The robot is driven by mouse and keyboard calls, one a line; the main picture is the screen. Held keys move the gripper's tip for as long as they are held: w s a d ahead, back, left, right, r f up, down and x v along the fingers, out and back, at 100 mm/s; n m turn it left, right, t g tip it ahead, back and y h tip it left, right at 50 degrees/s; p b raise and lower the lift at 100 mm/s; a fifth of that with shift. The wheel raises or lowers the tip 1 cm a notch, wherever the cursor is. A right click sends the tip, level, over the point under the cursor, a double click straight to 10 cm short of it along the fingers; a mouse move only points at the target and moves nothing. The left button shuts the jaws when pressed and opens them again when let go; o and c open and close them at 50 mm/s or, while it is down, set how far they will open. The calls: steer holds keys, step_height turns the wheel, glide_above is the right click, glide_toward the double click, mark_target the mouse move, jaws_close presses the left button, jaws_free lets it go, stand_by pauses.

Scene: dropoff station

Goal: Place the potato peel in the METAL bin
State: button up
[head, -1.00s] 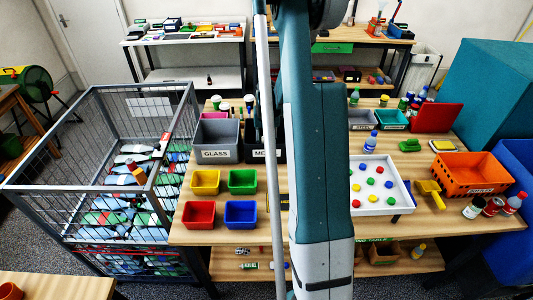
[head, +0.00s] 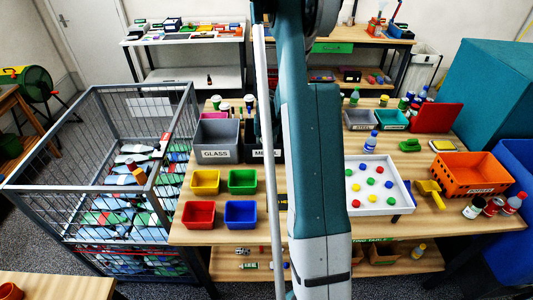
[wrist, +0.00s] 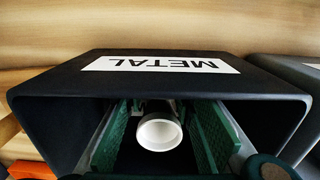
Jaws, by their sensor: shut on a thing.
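The black METAL bin (head: 262,156) stands right of the grey GLASS bin on the table, partly hidden by my arm. In the wrist view the METAL bin (wrist: 60,105) is close up, with its label upside down. My gripper (wrist: 162,140) has its green-padded fingers at the bin's dark mouth. A white, round, hollow-ended thing (wrist: 158,133) sits between the fingers, and my gripper is shut on it. I cannot make out a potato peel in any view. In the head view the gripper is hidden behind my arm.
The GLASS bin (head: 216,140) adjoins the METAL bin. Red (head: 198,215), blue (head: 240,215), yellow (head: 205,182) and green (head: 242,181) small bins stand in front. A white tray (head: 379,208) of coloured discs and an orange crate (head: 470,175) stand to the right.

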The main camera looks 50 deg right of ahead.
steer(key=shift+f, duration=0.2)
steer(key=o, duration=0.7)
steer(key=shift+r, duration=0.2)
step_height(320, 180, up, 12)
stand_by(0.8)
stand_by(0.6)
steer(key=shift+a, duration=0.1)
